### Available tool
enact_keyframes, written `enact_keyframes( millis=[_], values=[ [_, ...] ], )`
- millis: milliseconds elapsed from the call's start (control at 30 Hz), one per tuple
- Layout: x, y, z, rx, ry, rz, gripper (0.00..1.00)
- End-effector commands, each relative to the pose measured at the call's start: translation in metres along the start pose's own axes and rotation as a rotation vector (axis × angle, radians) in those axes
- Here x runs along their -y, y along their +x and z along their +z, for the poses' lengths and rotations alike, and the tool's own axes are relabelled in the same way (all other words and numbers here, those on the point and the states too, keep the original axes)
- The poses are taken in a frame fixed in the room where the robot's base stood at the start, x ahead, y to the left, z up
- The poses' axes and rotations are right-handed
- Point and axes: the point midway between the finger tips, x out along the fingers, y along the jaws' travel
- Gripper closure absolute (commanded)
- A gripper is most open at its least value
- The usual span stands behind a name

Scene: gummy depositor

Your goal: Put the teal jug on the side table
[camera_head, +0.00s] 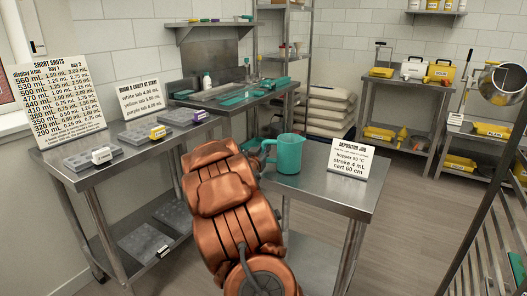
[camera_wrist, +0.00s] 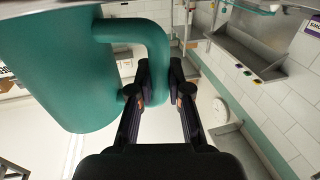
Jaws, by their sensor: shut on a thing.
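The teal jug (camera_head: 289,153) is upright at the small steel table (camera_head: 318,197) that carries the depositor job card (camera_head: 347,158). Its base appears at the tabletop; I cannot tell whether it rests there or hangs just above. In the wrist view the jug (camera_wrist: 60,65) fills the left side, and its handle (camera_wrist: 155,45) runs between the fingers. My gripper (camera_wrist: 161,75) is shut on the handle. In the head view my copper arm reaches up to the jug's left side, and the fingers are mostly hidden there.
A left bench (camera_head: 90,172) holds grey molds with small labels and two cards. A back bench (camera_head: 245,100) carries teal trays. A rear right table (camera_head: 405,82) holds yellow items. Bare tabletop shows in front of the jug. A metal rack (camera_head: 495,215) stands at the right edge.

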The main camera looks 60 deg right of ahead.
Motion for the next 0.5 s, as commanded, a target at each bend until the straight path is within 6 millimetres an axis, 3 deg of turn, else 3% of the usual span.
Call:
enact_keyframes(
  millis=[333, 367, 500],
  values=[
    [0.0003, -0.0001, 0.004, 0.0, 0.0, -0.001, 1.0],
    [0.0002, -0.0001, 0.0034, 0.0, 0.0, -0.001, 0.8],
    [0.0001, -0.0001, 0.0034, 0.0, 0.0, 0.0, 0.65]
  ],
)
